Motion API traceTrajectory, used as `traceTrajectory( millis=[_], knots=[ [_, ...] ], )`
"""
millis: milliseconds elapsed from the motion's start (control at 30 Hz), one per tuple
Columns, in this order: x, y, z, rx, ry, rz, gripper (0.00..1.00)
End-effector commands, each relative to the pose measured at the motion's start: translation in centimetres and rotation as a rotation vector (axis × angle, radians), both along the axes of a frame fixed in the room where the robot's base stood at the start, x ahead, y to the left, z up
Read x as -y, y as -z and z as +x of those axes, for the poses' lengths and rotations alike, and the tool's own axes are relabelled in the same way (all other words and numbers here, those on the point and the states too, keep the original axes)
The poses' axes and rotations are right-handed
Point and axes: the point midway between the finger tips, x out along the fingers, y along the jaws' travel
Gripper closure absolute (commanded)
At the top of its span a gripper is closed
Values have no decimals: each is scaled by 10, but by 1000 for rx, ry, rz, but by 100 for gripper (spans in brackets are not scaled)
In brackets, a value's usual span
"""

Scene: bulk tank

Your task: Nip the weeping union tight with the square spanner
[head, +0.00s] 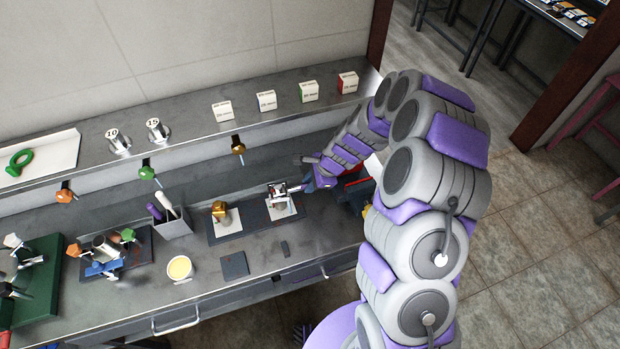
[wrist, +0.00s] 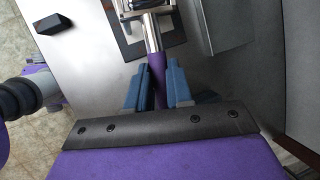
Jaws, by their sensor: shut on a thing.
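My gripper (wrist: 155,78) is shut on the purple handle of a spanner (wrist: 156,66), with a blue finger on each side. The spanner's metal shaft runs away from me to a square-looking metal head at the top edge of the wrist view. In the head view my gripper (head: 308,183) is at the right of the bench, and the spanner's head (head: 277,189) is over the right pale plate on a dark mat. A fitting there is mostly hidden by the head; I cannot tell whether they touch. A brass fitting (head: 220,211) stands on the left pale plate.
Coloured taps (head: 238,146) stick out below the shelf, which carries several labelled boxes (head: 266,101).

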Motion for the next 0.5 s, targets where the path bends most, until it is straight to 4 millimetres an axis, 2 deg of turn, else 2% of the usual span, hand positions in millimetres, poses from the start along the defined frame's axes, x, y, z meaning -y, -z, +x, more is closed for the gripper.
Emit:
traceTrajectory(
  millis=[500],
  knots=[
    [0,-2,-10,-2,99,2,100]
  ],
)
